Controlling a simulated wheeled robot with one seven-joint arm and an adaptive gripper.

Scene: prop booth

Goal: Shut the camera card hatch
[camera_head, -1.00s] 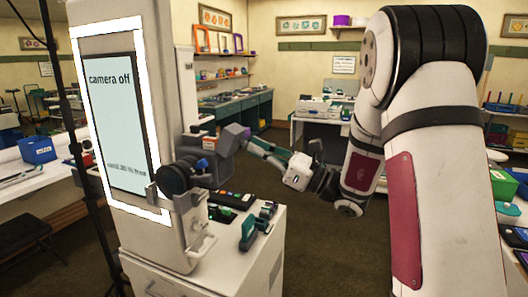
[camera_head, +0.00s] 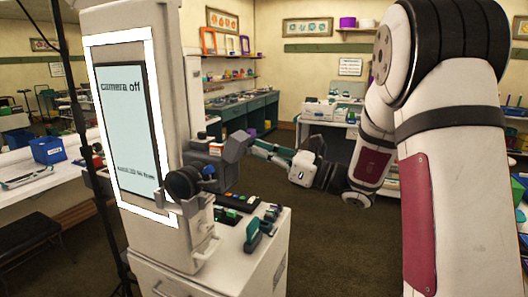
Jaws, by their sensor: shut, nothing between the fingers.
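The camera (camera_head: 225,165) is a grey box with a round black lens (camera_head: 183,183), mounted on the side of the white booth column. A small purple patch (camera_head: 248,134) shows at its upper right edge; I cannot tell whether it is the card hatch. The hatch's opening and angle are not clear from here. My gripper (camera_head: 256,148) reaches in from the right with its teal and grey fingers shut and empty. Its fingertips are at the camera's right side, close to it or touching; I cannot tell which.
The booth screen (camera_head: 128,130) reads "camera off" inside a lit white frame. A white cabinet top (camera_head: 215,262) below the camera bears a dark strip with coloured buttons and several teal-green items (camera_head: 253,235). A black stand pole (camera_head: 85,130) is at left. Open floor lies right of the cabinet.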

